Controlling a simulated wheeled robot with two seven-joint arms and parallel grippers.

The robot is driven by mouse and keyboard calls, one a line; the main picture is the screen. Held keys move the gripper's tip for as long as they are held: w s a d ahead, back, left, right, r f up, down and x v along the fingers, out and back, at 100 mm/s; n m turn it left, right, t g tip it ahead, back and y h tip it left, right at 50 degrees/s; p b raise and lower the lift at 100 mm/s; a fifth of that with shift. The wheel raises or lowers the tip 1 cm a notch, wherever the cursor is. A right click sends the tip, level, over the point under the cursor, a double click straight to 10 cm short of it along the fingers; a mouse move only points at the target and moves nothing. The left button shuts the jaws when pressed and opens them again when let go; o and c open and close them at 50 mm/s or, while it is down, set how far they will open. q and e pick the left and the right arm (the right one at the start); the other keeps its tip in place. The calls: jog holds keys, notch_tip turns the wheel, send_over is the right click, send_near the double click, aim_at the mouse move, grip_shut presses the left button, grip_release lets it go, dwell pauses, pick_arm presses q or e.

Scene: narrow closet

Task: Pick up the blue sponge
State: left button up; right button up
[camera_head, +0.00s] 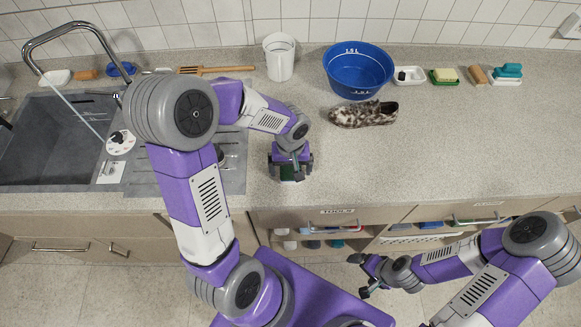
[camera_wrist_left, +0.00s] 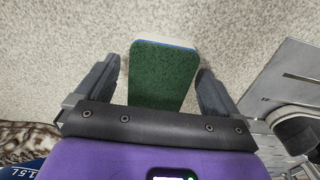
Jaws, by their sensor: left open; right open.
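A sponge with a dark green scouring face and a thin blue and white edge (camera_wrist_left: 162,75) lies on the speckled countertop, green side up. In the head view only a small green part of it (camera_head: 289,174) shows under my left gripper (camera_head: 290,170). My left gripper is open and points down over the sponge. In the left wrist view its two fingers (camera_wrist_left: 157,80) stand on either side of the sponge with a gap on each side. My right gripper (camera_head: 359,276) is open and empty in front of the counter, above the floor.
A sink (camera_head: 50,140) is at the left. A white cup (camera_head: 279,57), a blue basin (camera_head: 358,71) and a mottled shoe (camera_head: 363,113) stand behind the left gripper. Small dishes with a yellow block (camera_head: 447,75) and a teal brush-like item (camera_head: 508,71) are at the back right. The right countertop is clear.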

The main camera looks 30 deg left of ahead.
aim_at(291, 168)
pick_arm(q)
jog(key=c, duration=1)
notch_tip(291, 168, up, 10)
jog(key=shift+r+p, duration=0.1)
jog(key=shift+p, duration=0.95)
